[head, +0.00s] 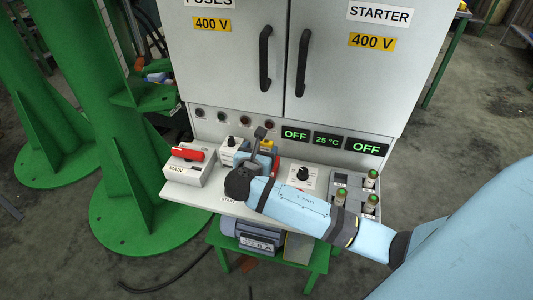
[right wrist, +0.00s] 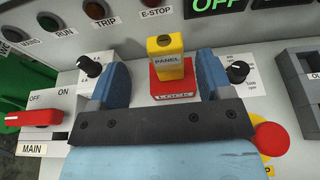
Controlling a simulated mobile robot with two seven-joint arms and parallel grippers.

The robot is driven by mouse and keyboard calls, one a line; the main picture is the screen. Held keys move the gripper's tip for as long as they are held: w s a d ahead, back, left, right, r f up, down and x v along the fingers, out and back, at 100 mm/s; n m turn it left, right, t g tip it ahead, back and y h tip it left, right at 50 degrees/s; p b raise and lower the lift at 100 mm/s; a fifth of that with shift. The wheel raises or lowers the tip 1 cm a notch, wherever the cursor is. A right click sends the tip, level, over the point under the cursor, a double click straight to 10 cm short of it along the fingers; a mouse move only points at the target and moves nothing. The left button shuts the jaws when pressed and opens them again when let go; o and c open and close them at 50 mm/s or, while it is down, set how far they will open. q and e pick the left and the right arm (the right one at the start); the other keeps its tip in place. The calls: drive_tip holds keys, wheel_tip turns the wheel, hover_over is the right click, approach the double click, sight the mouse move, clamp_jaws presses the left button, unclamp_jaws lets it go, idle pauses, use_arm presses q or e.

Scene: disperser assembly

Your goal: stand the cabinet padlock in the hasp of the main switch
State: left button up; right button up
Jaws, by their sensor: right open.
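The main switch (head: 188,162) is a pale box at the left end of the shelf, with a red handle lying sideways. It also shows in the right wrist view (right wrist: 45,135), its handle on the OFF side; I cannot make out a hasp. A yellow piece marked PANEL (right wrist: 165,60) stands upright on a red block marked LOCK (right wrist: 174,88); it appears to be the padlock. My right gripper (head: 260,154) is open, its blue fingers either side of the yellow and red pieces, with gaps showing in the right wrist view (right wrist: 163,72). My left gripper is out of view.
A black-knobbed switch (right wrist: 90,68) lies left of the fingers, another (right wrist: 238,72) to the right. A red mushroom button (right wrist: 271,138) is close by the right finger. Green-tipped fuses (head: 371,180) stand at the shelf's right. The cabinet panel (head: 225,95) rises behind.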

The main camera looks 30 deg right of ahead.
sight(266, 144)
drive_tip(key=x, duration=0.3)
drive_tip(key=b+x, duration=0.1)
drive_tip(key=x, duration=0.2)
drive_tip(key=shift+s+d, duration=0.15)
drive_tip(key=shift+d, duration=0.15)
drive_tip(key=shift+w+d, duration=0.25)
drive_tip(key=c, duration=1.1)
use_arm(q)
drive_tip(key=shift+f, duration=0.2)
use_arm(e)
drive_tip(key=shift+r, duration=0.15)
